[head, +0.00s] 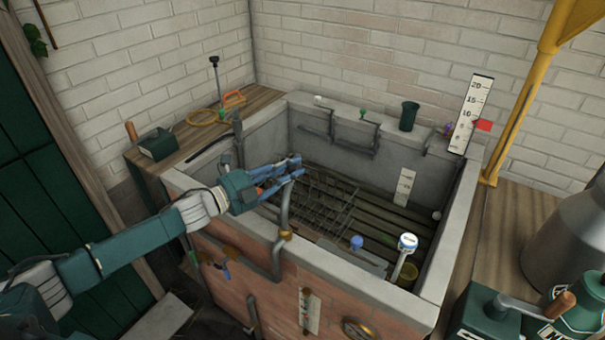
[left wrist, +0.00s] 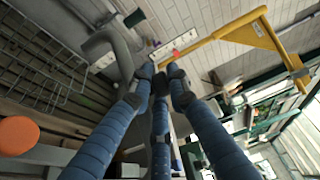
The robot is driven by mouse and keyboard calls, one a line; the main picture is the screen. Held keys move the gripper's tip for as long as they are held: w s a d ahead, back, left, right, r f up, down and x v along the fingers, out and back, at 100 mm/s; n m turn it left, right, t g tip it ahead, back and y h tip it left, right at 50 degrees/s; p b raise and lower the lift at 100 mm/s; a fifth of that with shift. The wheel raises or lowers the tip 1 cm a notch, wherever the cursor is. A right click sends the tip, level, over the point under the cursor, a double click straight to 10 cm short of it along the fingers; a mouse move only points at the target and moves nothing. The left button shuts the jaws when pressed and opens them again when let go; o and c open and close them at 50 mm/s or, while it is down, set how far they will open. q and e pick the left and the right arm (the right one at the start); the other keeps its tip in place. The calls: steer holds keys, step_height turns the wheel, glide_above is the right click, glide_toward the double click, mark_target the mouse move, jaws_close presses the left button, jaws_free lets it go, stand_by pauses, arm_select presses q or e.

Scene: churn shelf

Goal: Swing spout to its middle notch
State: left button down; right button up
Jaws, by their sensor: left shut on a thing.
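The spout is a grey bent pipe (head: 286,203) that rises from a brass collar (head: 285,235) at the front rim of the stone trough. Its upper end lies at my left gripper (head: 291,169), whose blue fingers are closed around it above the trough. In the left wrist view the fingers of this gripper (left wrist: 162,78) come together beside the curved grey pipe (left wrist: 117,55). The fingers hide part of the pipe's end. Notches for the spout cannot be made out. My right gripper is not in view.
The stone trough (head: 361,291) holds a wire rack (head: 325,195) and slats. A white-and-blue-topped item (head: 407,243) stands near its right front. A yellow post (head: 520,105) and a metal can (head: 570,240) stand at right. A wooden ledge (head: 262,98) lies behind left.

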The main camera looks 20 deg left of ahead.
arm_select(q)
steer(key=shift+d+m+g+h+b, duration=1.05)
steer(key=shift+m+g+h+b, duration=0.15)
steer(key=shift+g+h+b, duration=0.2)
steer(key=shift+d+m+g+h+b, duration=1.05)
steer(key=shift+m+g+h+b, duration=0.15)
steer(key=shift+g+h+b, duration=0.15)
steer(key=shift+r, duration=0.1)
steer(key=c, duration=1.9)
jaws_free()
steer(key=shift+c, duration=0.2)
